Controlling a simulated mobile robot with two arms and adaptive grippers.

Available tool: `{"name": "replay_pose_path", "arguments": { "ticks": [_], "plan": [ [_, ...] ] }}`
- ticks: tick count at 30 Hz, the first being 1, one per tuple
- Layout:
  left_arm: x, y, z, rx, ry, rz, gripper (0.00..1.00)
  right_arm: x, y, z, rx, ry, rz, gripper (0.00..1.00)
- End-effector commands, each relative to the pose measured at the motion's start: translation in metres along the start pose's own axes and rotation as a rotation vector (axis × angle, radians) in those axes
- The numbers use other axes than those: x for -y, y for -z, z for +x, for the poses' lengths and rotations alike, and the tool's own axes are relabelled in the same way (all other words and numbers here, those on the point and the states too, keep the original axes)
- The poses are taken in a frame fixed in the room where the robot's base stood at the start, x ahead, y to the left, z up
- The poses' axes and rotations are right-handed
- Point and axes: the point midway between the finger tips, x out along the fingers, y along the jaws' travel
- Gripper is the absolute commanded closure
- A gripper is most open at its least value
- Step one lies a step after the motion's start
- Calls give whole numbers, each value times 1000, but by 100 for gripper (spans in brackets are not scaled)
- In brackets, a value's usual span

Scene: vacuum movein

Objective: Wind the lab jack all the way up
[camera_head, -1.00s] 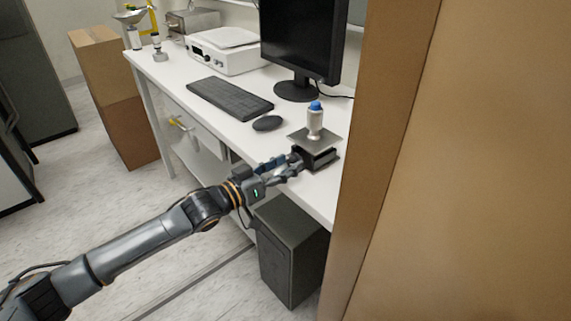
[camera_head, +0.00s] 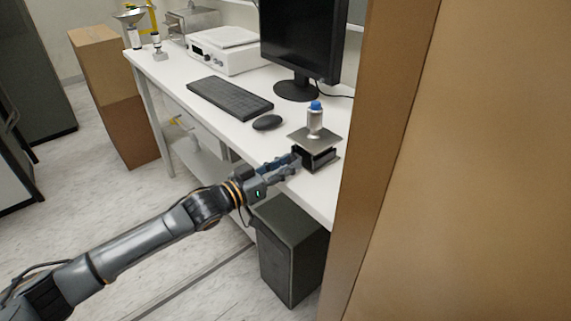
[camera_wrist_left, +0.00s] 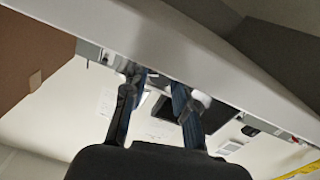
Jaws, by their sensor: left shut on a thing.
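The lab jack (camera_head: 318,158) stands near the front right edge of the white desk, with a flat grey top plate and a dark lower body. A small grey bottle with a blue cap (camera_head: 315,121) stands upright on the plate. My left gripper (camera_head: 291,165) is at the jack's left side, its fingers shut on the jack's knob, which is mostly hidden by them. The left wrist view shows both blue-grey fingers (camera_wrist_left: 156,92) from behind; the knob is not clear there. My right gripper is not in view.
A monitor (camera_head: 302,38), keyboard (camera_head: 229,96) and mouse (camera_head: 267,122) are behind and left of the jack on the desk (camera_head: 170,75). A brown panel (camera_head: 450,170) rises close on the right. A dark computer case (camera_head: 288,250) stands below the desk.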

Motion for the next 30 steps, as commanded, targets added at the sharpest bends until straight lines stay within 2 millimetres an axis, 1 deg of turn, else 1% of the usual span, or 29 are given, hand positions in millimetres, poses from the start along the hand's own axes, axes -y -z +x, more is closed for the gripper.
{"name": "replay_pose_path", "arguments": {
  "ticks": [9, 18, 24, 30],
  "plan": [
    [0, 1, 0, 2, 1, 228, 100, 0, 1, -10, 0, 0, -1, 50],
    [-1, 0, 0, 1, 1, 426, 100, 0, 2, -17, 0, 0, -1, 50],
    [-1, 0, 0, 0, 0, 505, 100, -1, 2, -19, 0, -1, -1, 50],
    [-1, 0, 0, 0, 0, 539, 100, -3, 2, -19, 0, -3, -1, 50]
  ]
}}
